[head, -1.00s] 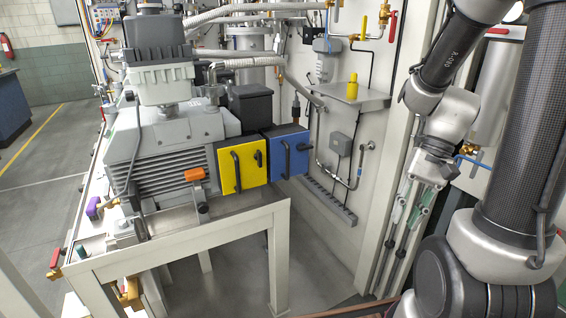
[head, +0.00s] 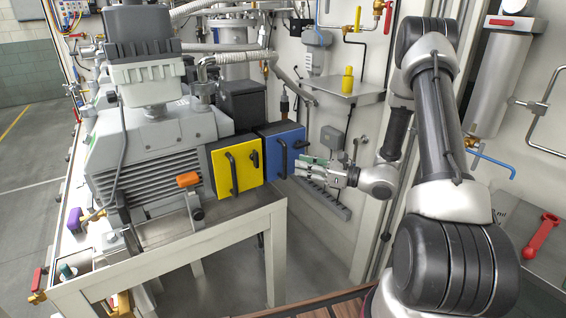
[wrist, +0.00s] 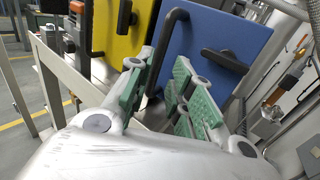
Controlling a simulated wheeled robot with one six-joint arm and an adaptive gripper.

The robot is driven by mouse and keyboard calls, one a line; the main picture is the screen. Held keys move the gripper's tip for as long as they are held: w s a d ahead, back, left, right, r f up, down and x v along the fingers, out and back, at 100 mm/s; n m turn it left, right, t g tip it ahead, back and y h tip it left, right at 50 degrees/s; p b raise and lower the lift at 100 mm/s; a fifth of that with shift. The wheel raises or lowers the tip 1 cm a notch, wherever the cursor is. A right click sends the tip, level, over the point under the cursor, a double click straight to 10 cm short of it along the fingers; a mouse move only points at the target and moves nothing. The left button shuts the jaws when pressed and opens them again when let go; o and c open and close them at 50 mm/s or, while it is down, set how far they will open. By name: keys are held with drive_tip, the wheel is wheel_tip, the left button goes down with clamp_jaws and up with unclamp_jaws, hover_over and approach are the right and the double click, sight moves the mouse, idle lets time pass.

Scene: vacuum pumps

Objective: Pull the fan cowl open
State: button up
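A blue cover (head: 284,140) and a yellow cover (head: 236,165) stand side by side on the end of the grey pump (head: 160,150). Each has a dark bar handle and a small dark latch; no label tells which is the fan cowl. Both look closed. My gripper (head: 299,168) is just right of the blue cover, pointing left at it. In the wrist view the green-padded fingers are apart, with the blue cover's bar handle (wrist: 171,35) showing between and beyond them. I cannot tell whether the fingers touch it. Nothing is gripped.
The pump sits on a pale bench (head: 235,228). The floor right of the bench is partly open.

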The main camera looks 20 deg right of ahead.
sight(285, 175)
drive_tip(key=x, duration=0.6)
drive_tip(key=shift+w+a, duration=0.25)
drive_tip(key=shift+a, duration=0.1)
clamp_jaws()
